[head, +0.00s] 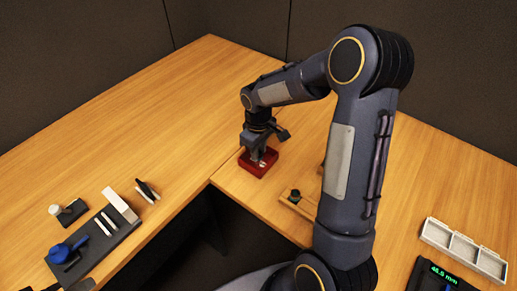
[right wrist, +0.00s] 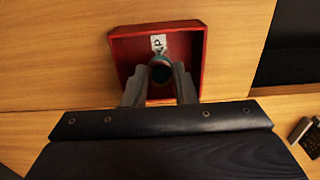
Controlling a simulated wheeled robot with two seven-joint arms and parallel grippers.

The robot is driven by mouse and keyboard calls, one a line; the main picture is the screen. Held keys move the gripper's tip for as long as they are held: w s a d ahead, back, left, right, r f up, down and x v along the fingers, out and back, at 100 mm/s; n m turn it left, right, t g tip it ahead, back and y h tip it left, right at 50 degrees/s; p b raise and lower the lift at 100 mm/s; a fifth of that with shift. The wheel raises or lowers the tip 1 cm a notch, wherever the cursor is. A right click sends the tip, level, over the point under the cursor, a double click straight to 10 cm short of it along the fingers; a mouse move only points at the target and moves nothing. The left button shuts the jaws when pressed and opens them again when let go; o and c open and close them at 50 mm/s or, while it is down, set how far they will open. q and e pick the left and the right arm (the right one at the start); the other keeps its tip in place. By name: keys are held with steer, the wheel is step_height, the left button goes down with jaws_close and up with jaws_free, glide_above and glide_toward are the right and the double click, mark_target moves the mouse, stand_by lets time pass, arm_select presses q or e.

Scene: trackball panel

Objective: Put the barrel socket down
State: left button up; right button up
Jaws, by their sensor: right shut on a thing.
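My right gripper (head: 260,157) reaches down over a small red tray (head: 257,170) on the wooden desk. In the right wrist view, the right gripper (right wrist: 161,84) is shut on the barrel socket (right wrist: 161,72), a small round grey-teal piece with a dark opening. The socket is inside the outline of the red tray (right wrist: 117,58). I cannot tell whether it touches the tray floor.
A wooden block with a black knob (head: 295,195) stands right of the red tray. A white compartment tray (head: 464,250) and a display reading 46.5 mm (head: 449,274) are at the lower right. A dark mat with tools (head: 95,240) lies at left. The desk has an inner corner gap.

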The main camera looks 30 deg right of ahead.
steer(key=o, duration=1)
step_height(320, 180, up, 12)
steer(key=s+a+r+m+t+y, duration=0.1)
steer(key=s+a+m+t, duration=0.1)
steer(key=s, duration=0.5)
steer(key=s+a+r+m+t+y, duration=0.1)
steer(key=s+a+m, duration=0.1)
steer(key=s, duration=0.5)
steer(key=s+a+r+m+t+y, duration=0.1)
steer(key=s+a+m+t, duration=0.1)
steer(key=s, duration=0.6)
steer(key=shift+s+a+t+y+p, duration=0.1)
steer(key=shift+a+t+y+p, duration=0.25)
steer(key=shift+a, duration=0.3)
steer(key=shift+s+f, duration=0.1)
